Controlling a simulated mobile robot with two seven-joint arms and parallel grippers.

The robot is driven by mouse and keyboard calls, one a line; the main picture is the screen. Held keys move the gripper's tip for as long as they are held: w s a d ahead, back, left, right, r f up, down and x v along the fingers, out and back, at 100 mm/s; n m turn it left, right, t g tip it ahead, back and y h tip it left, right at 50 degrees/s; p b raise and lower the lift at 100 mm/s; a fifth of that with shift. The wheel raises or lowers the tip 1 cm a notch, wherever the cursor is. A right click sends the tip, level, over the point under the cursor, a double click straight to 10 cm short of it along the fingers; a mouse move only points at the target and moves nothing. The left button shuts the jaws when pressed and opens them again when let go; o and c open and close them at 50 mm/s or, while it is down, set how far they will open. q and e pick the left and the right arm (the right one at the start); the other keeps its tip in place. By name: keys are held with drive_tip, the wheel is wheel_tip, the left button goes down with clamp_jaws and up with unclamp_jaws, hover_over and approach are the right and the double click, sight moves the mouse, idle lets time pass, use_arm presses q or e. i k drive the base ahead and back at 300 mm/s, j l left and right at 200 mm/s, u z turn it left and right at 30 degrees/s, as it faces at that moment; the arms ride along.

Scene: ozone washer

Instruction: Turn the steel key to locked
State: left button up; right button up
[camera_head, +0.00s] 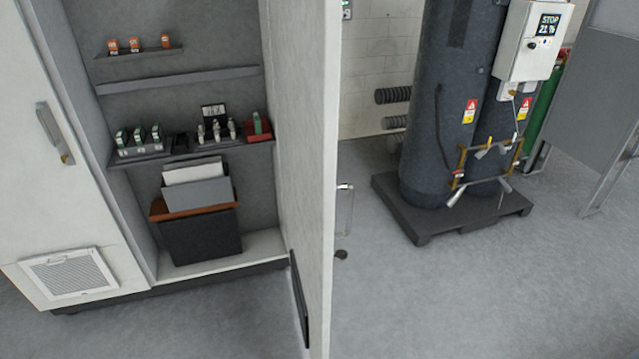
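I cannot make out the steel key for certain. A white control box (532,42) with a display reading STOP hangs at the upper right, in front of dark tanks. A small dark round fitting shows on its face, too small to identify as a key or a lock. A small brass-coloured piece (514,94) hangs under the box, also too small to tell. Neither of my grippers shows in this view.
An open cabinet (95,165) at left holds shelves with small orange and green items and a document bin. Its open door (320,180) stands edge-on mid-view. Dark tanks (435,110) with brass pipework stand on a black pallet (425,225). Grey floor is clear at lower right.

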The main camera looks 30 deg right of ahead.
sight(341, 254)
drive_tip(key=k+l+u, duration=0.1)
drive_tip(key=l, duration=1)
drive_tip(key=i+l, duration=0.1)
drive_tip(key=l, duration=0.4)
drive_tip(key=i+l, duration=0.15)
drive_tip(key=l, duration=0.35)
drive_tip(key=l+u, duration=0.15)
drive_tip(key=u, duration=0.4)
drive_tip(key=l+u, duration=0.35)
drive_tip(key=l, duration=0.15)
drive_tip(key=l+u, duration=0.35)
drive_tip(key=l, duration=0.15)
drive_tip(key=k+l, duration=0.1)
drive_tip(key=l, duration=0.25)
drive_tip(key=k+l+u, duration=0.15)
drive_tip(key=l, duration=0.6)
